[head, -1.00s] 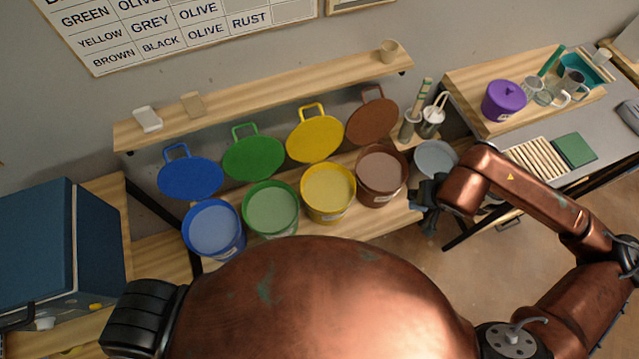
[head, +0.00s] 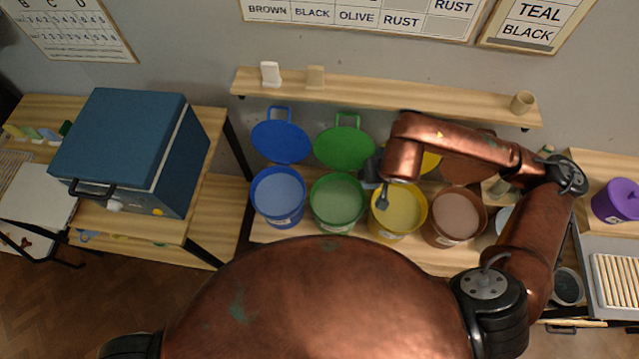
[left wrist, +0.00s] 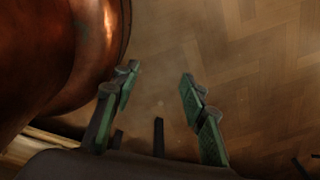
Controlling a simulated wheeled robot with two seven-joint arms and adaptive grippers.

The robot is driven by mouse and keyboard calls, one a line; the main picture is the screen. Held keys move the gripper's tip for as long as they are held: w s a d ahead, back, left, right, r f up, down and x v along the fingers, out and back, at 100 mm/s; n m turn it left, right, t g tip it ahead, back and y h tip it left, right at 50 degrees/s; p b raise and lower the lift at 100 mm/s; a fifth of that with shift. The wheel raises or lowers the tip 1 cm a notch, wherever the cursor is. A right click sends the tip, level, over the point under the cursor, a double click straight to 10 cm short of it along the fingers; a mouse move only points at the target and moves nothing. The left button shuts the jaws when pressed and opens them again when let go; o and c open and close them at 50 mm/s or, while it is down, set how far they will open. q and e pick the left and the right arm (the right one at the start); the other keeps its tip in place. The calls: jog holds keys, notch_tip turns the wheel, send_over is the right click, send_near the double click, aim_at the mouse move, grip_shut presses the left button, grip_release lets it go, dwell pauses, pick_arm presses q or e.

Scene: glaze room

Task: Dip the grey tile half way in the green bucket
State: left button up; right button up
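The green bucket (head: 338,203) stands open in the row on the low bench, holding pale green glaze. Its green lid (head: 344,148) leans behind it. My right gripper (head: 382,197) hangs over the yellow bucket's left side, close to the green bucket. It is dark and small here, and I cannot tell whether it is shut or holds a tile. I cannot make out a grey tile for certain. My left gripper (left wrist: 160,95) is open and empty above the floor in the left wrist view; its fingers are outside the head view.
Blue (head: 278,198), yellow (head: 398,211) and brown (head: 454,216) buckets flank the green one. A white piece (head: 270,74) and a tan piece (head: 315,77) stand on the wall shelf (head: 420,97). A blue kiln (head: 125,140) stands left; a purple pot (head: 617,200) is right.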

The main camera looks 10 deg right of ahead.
pick_arm(q)
notch_tip(320, 180, down, 10)
jog(key=s+b, duration=0.2)
jog(key=b, duration=0.8)
jog(key=shift+s+a+g, duration=0.15)
jog(key=shift+s+g, duration=0.1)
jog(key=shift+g, duration=0.05)
pick_arm(e)
jog(key=w+a+f+m+g+h, duration=0.1)
jog(key=w+a+f+m, duration=0.1)
jog(key=f+m, duration=0.3)
jog(key=w+a+f+m+g+h, duration=0.1)
jog(key=f+m, duration=0.4)
jog(key=f, duration=0.9)
jog(key=w+a+f+m+g+h, duration=0.2)
jog(key=w+a+f+m, duration=0.2)
jog(key=f, duration=0.6)
jog(key=shift+w+m, duration=0.35)
jog(key=shift+m, duration=0.75)
jog(key=shift+a, duration=0.1)
pick_arm(q)
jog(key=shift+s+f+b, duration=0.3)
jog(key=shift+f+b, duration=0.35)
jog(key=shift+s+f+b, duration=0.25)
jog(key=shift+f+b, duration=0.35)
pick_arm(e)
jog(key=shift+f, duration=2.2)
